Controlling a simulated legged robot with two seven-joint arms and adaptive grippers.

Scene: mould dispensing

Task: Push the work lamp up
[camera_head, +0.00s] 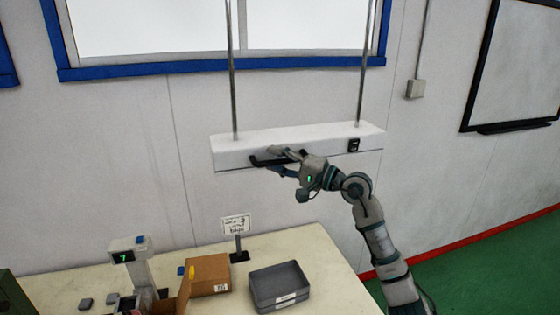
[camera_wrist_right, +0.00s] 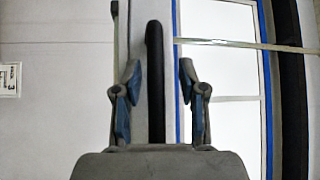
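The work lamp (camera_head: 320,140) is a long white box hanging from two metal rods in front of the wall, with a black handle (camera_head: 258,162) on its front face and a small black switch at its right end. My right gripper (camera_head: 277,160) is at the handle, in front of the lamp. In the right wrist view the black handle (camera_wrist_right: 155,85) runs between the two blue-padded fingers (camera_wrist_right: 158,72), with a gap on both sides, so the gripper is open around it. The handle's right part is hidden by the gripper in the head view. My left gripper is in neither view.
Below the lamp is a pale table (camera_head: 325,270) with a cardboard box (camera_head: 208,273), a grey bin (camera_head: 279,287), a small sign on a stand (camera_head: 237,225) and a device with a green display (camera_head: 127,257). A blue-framed window (camera_head: 300,25) is behind the rods.

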